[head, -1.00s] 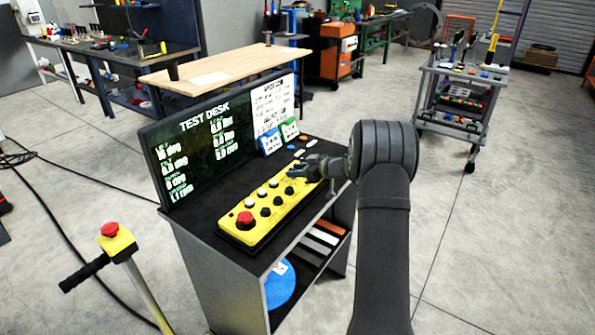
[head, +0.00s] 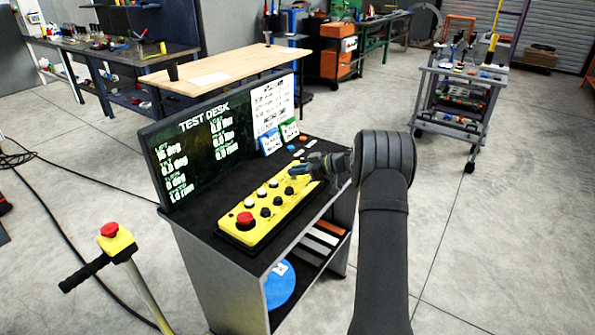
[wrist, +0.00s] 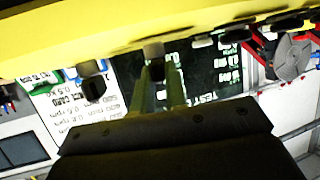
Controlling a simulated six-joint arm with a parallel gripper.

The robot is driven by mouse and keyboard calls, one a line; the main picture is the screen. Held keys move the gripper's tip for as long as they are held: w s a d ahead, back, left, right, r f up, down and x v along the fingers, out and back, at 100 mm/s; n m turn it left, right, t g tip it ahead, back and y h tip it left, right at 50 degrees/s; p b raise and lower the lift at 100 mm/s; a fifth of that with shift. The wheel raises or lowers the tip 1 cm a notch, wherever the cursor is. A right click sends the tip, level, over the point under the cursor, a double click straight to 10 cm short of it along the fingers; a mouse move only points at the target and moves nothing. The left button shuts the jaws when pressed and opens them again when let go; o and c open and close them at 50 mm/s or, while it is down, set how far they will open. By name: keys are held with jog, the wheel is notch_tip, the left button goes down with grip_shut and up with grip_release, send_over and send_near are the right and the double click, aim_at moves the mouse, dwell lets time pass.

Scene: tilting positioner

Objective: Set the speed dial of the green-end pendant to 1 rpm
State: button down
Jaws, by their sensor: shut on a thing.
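The yellow pendant (head: 268,222) lies on the black desk top, with a red mushroom button (head: 245,219) at its near end and several white buttons and black dials along it. My gripper (head: 296,171) is at the pendant's far end, towards the green card. In the wrist view its two fingers (wrist: 161,82) are shut on a small dial (wrist: 153,52) on the yellow face (wrist: 105,28). Most of this dial is hidden in the head view. The screen (head: 202,143) shows a bottom line that reads about 1.0 rpm.
A green card (head: 289,129) and a blue card (head: 270,141) stand behind the pendant. Another dark dial (wrist: 93,88) is close beside my fingers. An emergency-stop post (head: 116,243) stands at the left front. Open floor lies to the right.

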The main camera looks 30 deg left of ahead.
jog(key=c, duration=1.4)
grip_release()
jog(key=shift+c, duration=0.2)
jog(key=shift+d, duration=0.1)
jog(key=v, duration=1.7)
jog(key=shift+w, duration=0.1)
jog(key=x, duration=1.7)
